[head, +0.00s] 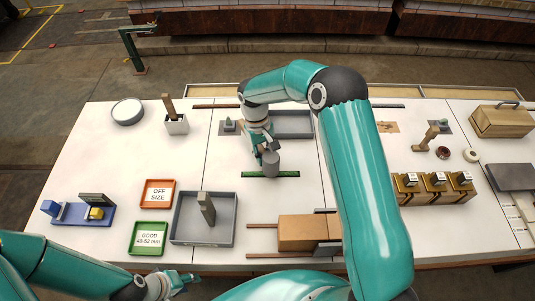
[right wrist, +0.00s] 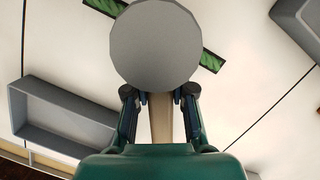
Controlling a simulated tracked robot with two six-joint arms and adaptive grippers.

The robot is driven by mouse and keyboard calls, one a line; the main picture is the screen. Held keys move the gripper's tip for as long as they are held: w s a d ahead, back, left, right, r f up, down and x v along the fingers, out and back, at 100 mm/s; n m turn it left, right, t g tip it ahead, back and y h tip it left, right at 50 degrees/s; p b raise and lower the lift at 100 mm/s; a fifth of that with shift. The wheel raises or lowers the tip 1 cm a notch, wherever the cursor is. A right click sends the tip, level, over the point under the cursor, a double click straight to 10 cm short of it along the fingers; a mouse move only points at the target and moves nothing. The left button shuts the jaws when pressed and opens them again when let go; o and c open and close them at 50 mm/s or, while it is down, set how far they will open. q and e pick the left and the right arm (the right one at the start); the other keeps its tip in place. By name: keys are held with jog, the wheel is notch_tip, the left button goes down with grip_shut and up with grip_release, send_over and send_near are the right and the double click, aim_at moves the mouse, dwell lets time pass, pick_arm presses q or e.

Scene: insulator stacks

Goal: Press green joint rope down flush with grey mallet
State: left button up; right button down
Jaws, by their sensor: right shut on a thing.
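The grey mallet (head: 271,163) is in my right gripper (head: 262,143), near the middle of the table in the head view. In the right wrist view its round grey head (right wrist: 155,45) faces the camera, and the pale handle (right wrist: 161,120) runs between the fingers of my right gripper (right wrist: 160,98). The green joint rope (head: 287,174) lies in a dark strip just under the mallet head; it also shows in the right wrist view (right wrist: 104,5) on both sides of the head, which hides its middle. I cannot tell whether the head touches it. My left gripper (head: 186,281) is open and empty at the lower left.
A grey tray (head: 178,231) with an upright block stands left of the strip. Green (head: 148,251) and orange (head: 158,206) label trays lie further left. A brown box (head: 303,232) sits in front of the strip. A grey open tray (head: 293,136) is behind it.

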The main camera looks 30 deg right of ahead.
jog(key=shift+w+b+x, duration=0.25)
jog(key=shift+b+x, duration=0.65)
jog(key=shift+x, duration=0.15)
dwell(1.0)
jog(key=shift+s+a+f+b, duration=0.1)
jog(key=shift+s+f+b, duration=0.1)
jog(key=shift+f+b, duration=0.2)
dwell(2.0)
jog(key=shift+r, duration=0.1)
jog(key=shift+p+v, duration=0.5)
jog(key=shift+v, duration=0.3)
jog(key=shift+s+p+v, duration=0.25)
jog(key=shift+p+v, duration=0.25)
jog(key=shift+v, duration=0.45)
jog(key=shift+s+p+v, duration=0.2)
jog(key=shift+p+v, duration=0.35)
jog(key=shift+v, duration=0.4)
jog(key=shift+s+p+v, duration=0.25)
jog(key=shift+p+v, duration=0.25)
jog(key=shift+v, duration=0.45)
jog(key=shift+r, duration=0.15)
jog(key=s+p+v, duration=0.2)
jog(key=p+v, duration=0.3)
jog(key=v, duration=0.2)
jog(key=shift+w+r, duration=0.15)
jog(key=shift+r, duration=0.5)
